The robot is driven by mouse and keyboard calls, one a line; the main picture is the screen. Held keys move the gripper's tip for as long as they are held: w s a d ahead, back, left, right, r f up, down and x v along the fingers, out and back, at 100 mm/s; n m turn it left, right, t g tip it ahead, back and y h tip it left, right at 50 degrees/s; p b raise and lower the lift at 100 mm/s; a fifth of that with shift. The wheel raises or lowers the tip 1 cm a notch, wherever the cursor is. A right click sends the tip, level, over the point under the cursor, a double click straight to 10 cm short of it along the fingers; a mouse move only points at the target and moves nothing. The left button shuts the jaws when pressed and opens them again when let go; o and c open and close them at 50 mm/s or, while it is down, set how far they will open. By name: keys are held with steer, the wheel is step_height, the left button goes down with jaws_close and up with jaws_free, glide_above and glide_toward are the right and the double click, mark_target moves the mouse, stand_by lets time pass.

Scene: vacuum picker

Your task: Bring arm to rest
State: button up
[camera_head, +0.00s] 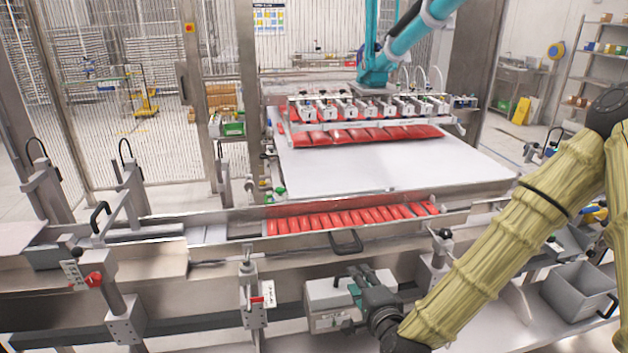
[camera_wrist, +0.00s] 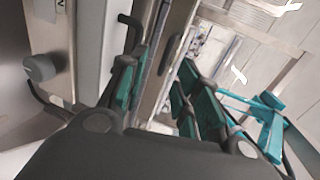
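My arm comes in from the right in the head view, in a tan cover. My gripper (camera_head: 358,290) is at the lower middle, in front of the machine's near side and close to a light grey box (camera_head: 325,304). In the wrist view my gripper (camera_wrist: 155,85) shows its two teal-padded fingers spread apart. Nothing is between them. I cannot tell from the head view whether the gripper touches the box.
Red packs (camera_head: 350,219) lie in a row in the machine's channel. Behind, a teal picker arm (camera_head: 405,40) holds its suction head over red packs on a white belt (camera_head: 400,165). A grey bin (camera_head: 580,291) stands at the right. Clamp posts (camera_head: 252,295) and handles stick up nearby.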

steer(key=s+f+n+g, duration=0.4)
steer(key=s+f, duration=0.3)
steer(key=f, duration=0.4)
steer(key=s+f+n+g, duration=0.45)
steer(key=s+f, duration=0.25)
steer(key=f, duration=0.5)
steer(key=s+d+f+n+g, duration=0.2)
steer(key=s+f, duration=0.1)
steer(key=s, duration=0.3)
steer(key=s+d+f+n+g+h, duration=0.1)
steer(key=s+d+f+n+g, duration=0.1)
steer(key=s, duration=0.5)
steer(key=s+d+f+n+g, duration=0.2)
steer(key=s+f+n, duration=0.1)
steer(key=s+f, duration=0.3)
steer(key=shift+s+d+f+h, duration=0.15)
steer(key=shift+s+d+h, duration=0.15)
steer(key=shift+s+h, duration=0.15)
steer(key=shift+n+g, duration=0.25)
